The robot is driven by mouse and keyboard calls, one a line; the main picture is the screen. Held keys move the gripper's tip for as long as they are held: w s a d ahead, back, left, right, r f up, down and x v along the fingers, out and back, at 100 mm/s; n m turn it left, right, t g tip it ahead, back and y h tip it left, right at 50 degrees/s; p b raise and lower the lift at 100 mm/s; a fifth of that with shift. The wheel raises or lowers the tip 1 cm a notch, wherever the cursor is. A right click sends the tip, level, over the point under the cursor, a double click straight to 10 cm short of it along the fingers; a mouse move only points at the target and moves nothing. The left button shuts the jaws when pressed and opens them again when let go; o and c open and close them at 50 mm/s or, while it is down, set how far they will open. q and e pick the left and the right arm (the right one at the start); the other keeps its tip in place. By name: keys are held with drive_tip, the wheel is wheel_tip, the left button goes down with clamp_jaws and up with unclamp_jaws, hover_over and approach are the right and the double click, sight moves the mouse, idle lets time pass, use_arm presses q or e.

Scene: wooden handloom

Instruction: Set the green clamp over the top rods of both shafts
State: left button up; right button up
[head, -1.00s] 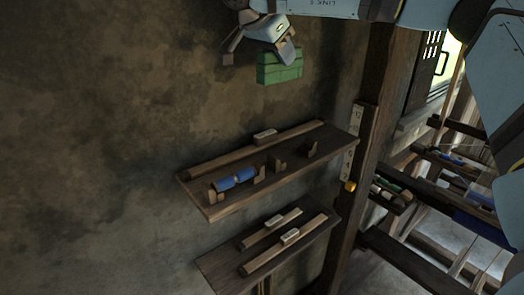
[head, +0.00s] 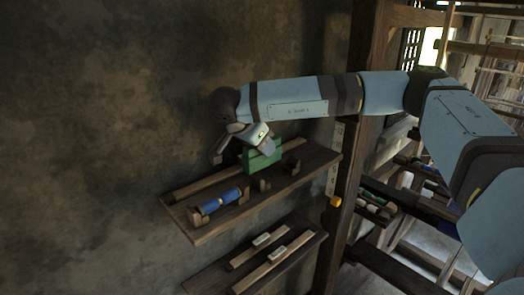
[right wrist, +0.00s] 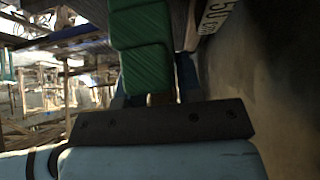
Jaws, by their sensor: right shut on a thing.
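The green clamp (head: 263,158) is a blocky, stepped piece in my right gripper (head: 243,143). The gripper is shut on it over the upper wall shelf. In the head view the clamp overlaps the long wooden stick at the back of that shelf; I cannot tell whether it touches the shelf. In the right wrist view the clamp (right wrist: 143,45) sticks out ahead of the dark gripper body (right wrist: 155,120). The two shafts and their top rods cannot be made out clearly. My left gripper is not in view.
The upper shelf (head: 208,235) carries a blue bobbin (head: 222,202) in wooden cradles and small brackets. The lower shelf (head: 215,282) holds two labelled sticks. A wooden post (head: 355,130) with an orange knob (head: 335,201) stands beside them. Loom beams fill the right side.

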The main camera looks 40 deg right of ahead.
drive_tip(key=shift+f, duration=1.15)
drive_tip(key=shift+f, duration=0.15)
drive_tip(key=o, duration=1)
